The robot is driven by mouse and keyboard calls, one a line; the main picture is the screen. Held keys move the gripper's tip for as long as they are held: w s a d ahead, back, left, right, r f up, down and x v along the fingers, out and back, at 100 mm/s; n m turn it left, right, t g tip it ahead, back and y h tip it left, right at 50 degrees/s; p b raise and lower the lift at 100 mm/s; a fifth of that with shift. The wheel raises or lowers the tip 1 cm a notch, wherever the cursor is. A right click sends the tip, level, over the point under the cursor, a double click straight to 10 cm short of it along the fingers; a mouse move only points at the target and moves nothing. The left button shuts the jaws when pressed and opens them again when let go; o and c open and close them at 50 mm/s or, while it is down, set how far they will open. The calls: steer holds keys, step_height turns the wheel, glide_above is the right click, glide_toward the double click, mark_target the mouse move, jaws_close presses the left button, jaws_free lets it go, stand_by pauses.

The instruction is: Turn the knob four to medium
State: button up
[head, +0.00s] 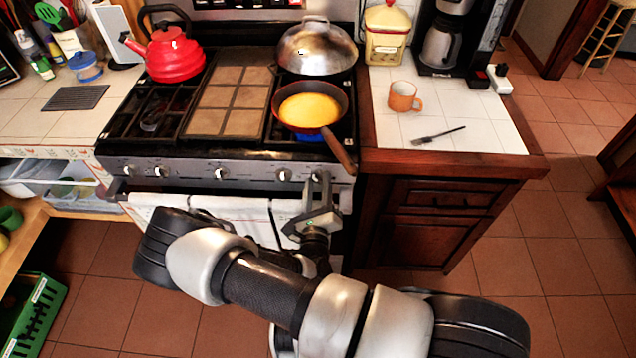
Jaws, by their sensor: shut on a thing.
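The stove (190,160) has a row of white-marked knobs along its front panel. My gripper (318,182) reaches up to the panel's right end, with its fingers around the rightmost knob (316,175). The fingers are shut on that knob and hide much of it, so its exact angle cannot be read. Another knob (284,174) sits just to the left, clear of the fingers. No knob numbers are readable. A frying pan (337,92) with yellow contents stands on the front right burner, above the gripped knob. Blue shows under the pan's front edge.
The pan's wooden handle (338,150) sticks out over the stove front, just above and right of my gripper. White towels (235,212) hang below the panel. A red kettle (173,55) and a domed metal lid (316,50) stand farther back.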

steer(key=n, duration=0.5)
steer(key=shift+f+n, duration=0.1)
steer(key=shift+n, duration=0.2)
steer(key=n, duration=0.5)
stand_by(0.4)
steer(key=o, duration=1)
steer(key=shift+o, duration=0.2)
steer(key=s, duration=1.7)
steer(key=shift+s+a, duration=0.25)
steer(key=shift+a, duration=0.05)
